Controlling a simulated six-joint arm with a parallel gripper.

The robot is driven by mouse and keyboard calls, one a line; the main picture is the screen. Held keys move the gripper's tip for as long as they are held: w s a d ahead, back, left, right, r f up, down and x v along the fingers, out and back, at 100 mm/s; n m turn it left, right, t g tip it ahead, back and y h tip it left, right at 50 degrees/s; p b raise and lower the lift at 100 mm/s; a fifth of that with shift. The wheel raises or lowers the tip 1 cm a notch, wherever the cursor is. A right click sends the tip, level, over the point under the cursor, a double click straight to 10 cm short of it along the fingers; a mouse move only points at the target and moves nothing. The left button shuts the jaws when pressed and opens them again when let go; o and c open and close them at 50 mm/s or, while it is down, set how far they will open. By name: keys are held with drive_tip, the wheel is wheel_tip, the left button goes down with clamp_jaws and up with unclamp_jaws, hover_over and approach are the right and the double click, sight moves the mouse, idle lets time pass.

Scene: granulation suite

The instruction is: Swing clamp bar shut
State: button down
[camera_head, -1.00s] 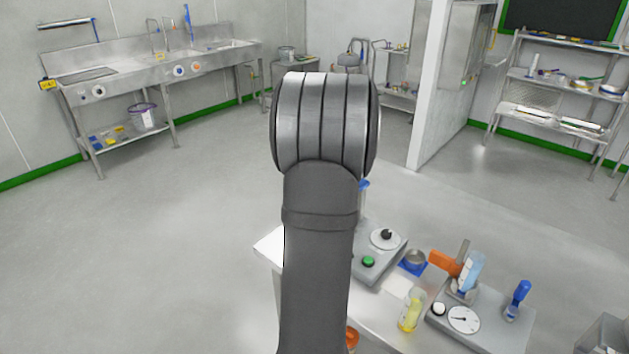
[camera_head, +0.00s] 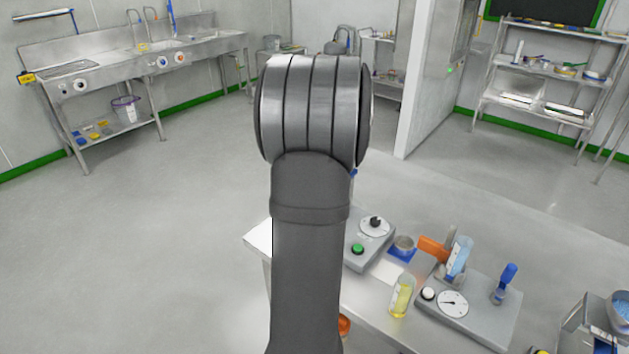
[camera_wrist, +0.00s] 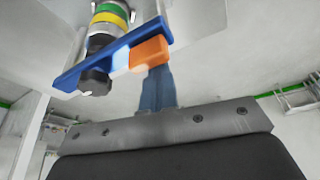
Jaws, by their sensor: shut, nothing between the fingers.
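In the wrist view a flat blue bar (camera_wrist: 122,50) runs slantwise across the upper middle, with an orange block (camera_wrist: 151,52) near its right end. I take this to be the clamp bar. A black knob (camera_wrist: 94,82) sits below its left part, and a stack with green and yellow rings (camera_wrist: 110,14) rises behind it. My gripper (camera_wrist: 155,88) is shut and empty, just below the orange block in the picture; I cannot tell whether they touch. In the head view my arm hides my gripper, and I cannot make out the bar there.
In the head view a bench right of my arm holds a grey unit with a green button (camera_head: 358,248), a yellow bottle (camera_head: 402,296), an orange block (camera_head: 433,248) and a gauge unit (camera_head: 453,303) with a blue handle (camera_head: 505,284). Open floor (camera_head: 170,230) lies left.

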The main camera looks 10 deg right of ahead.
drive_tip(key=w+a, duration=0.3)
drive_tip(key=v, duration=1)
drive_tip(key=shift+d, duration=0.4)
drive_tip(key=shift+w, duration=0.1)
drive_tip(key=shift+f, duration=0.15)
drive_tip(key=shift+s+d+f, duration=0.1)
drive_tip(key=shift+f, duration=2.2)
drive_tip(key=shift+s+d+f, duration=0.1)
drive_tip(key=shift+s+f, duration=0.05)
drive_tip(key=shift+f, duration=2.2)
